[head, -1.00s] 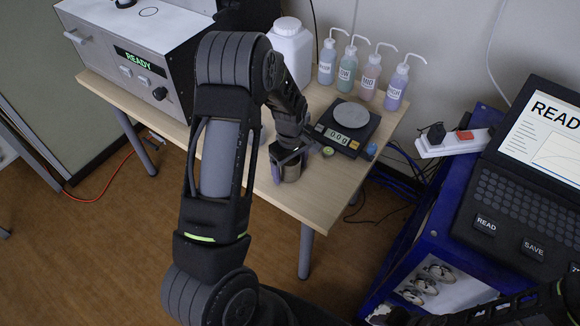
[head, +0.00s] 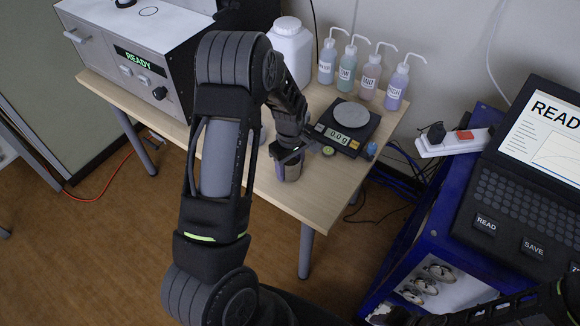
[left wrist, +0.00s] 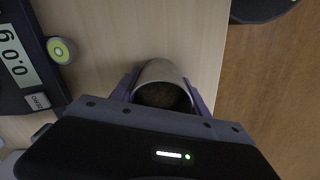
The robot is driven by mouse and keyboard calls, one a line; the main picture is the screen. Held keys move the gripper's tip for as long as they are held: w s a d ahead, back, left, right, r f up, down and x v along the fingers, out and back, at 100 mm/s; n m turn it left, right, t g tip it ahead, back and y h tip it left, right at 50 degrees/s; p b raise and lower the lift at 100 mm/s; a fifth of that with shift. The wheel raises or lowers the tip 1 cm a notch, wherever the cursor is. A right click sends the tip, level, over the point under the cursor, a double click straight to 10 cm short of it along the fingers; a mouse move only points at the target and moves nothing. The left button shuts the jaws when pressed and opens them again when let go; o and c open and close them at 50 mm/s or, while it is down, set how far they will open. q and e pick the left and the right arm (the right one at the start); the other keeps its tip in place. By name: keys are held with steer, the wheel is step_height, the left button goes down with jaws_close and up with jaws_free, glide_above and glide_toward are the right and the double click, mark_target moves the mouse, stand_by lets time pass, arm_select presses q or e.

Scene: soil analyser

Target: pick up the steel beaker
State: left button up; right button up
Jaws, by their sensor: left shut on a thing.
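The steel beaker (head: 290,170) is at the front part of the wooden table (head: 310,205). In the left wrist view the beaker (left wrist: 161,88) shows its open mouth with dark, soil-like contents. My left gripper (head: 287,163) is shut on the beaker, with a purple finger pad on each side of it in the left wrist view (left wrist: 160,98). I cannot tell whether the beaker's base touches the table. My right gripper is not clearly in view; only part of that arm shows at the bottom right.
A scale (head: 346,127) reading 0.0 g stands behind the beaker, with a small green-ringed round item (head: 329,151) beside it. Several wash bottles (head: 371,72) and a white jug (head: 291,50) stand at the back. The analyser (head: 150,50) is left. A laptop (head: 525,150) is right.

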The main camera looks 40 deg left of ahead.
arm_select(q)
steer(key=c, duration=0.4)
steer(key=shift+o, duration=0.2)
steer(key=shift+w+r, duration=0.1)
steer(key=shift+r, duration=0.05)
step_height(320, 180, up, 10)
steer(key=b, duration=0.1)
stand_by(0.5)
